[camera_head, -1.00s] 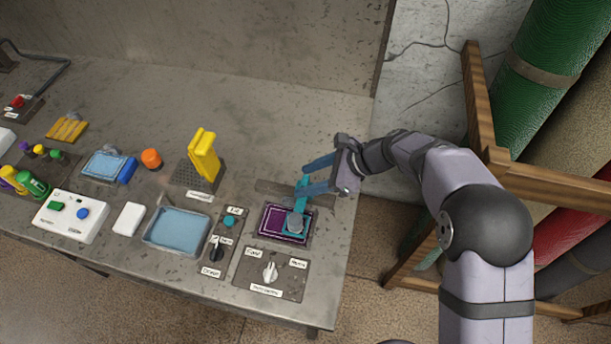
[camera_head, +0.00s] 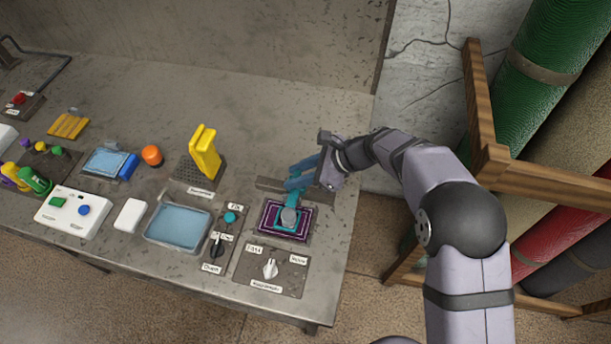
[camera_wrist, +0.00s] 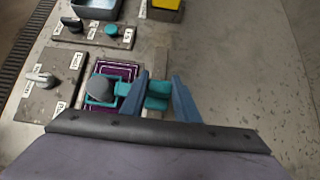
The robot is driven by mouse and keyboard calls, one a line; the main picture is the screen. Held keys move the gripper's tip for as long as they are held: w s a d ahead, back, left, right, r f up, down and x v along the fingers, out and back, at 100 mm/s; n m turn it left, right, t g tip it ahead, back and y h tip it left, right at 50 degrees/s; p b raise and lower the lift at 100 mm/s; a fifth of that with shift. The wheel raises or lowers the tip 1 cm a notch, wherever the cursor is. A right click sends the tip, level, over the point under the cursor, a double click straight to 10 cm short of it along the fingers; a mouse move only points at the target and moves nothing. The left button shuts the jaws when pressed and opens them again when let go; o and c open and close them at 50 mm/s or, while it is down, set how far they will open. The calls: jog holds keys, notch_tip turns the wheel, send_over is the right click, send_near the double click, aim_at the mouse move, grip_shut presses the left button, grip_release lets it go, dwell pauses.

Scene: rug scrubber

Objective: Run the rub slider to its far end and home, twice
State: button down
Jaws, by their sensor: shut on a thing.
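The rub slider is a teal carriage (camera_head: 291,200) with a grey rounded head (camera_head: 289,217). The head stands over a purple rug sample (camera_head: 269,215) with a pale border. The teal part reaches back to a dark rail (camera_head: 268,185) behind the sample. My gripper (camera_head: 300,178) is shut on the teal handle. In the wrist view, the handle (camera_wrist: 157,95) sits between the two blue fingers of my gripper (camera_wrist: 166,92). The grey head (camera_wrist: 100,88) shows there left of the fingers, over the sample. The fingers hide part of the rail.
A knob panel (camera_head: 293,281) lies in front of the sample, with another switch panel (camera_head: 232,238) to its left. The bench right of the rail is bare.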

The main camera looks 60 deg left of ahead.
jog(key=s+a, duration=0.2)
jog(key=shift+s+a, duration=0.3)
jog(key=shift+s, duration=0.05)
jog(key=shift+s+a+r, duration=0.1)
jog(key=c, duration=1.4)
grip_release()
jog(key=shift+s+a, duration=0.1)
jog(key=shift+a, duration=0.05)
jog(key=shift+o, duration=0.2)
jog(key=shift+w+d, duration=0.2)
jog(key=shift+b+v, duration=1.35)
jog(key=shift+v, duration=2.15)
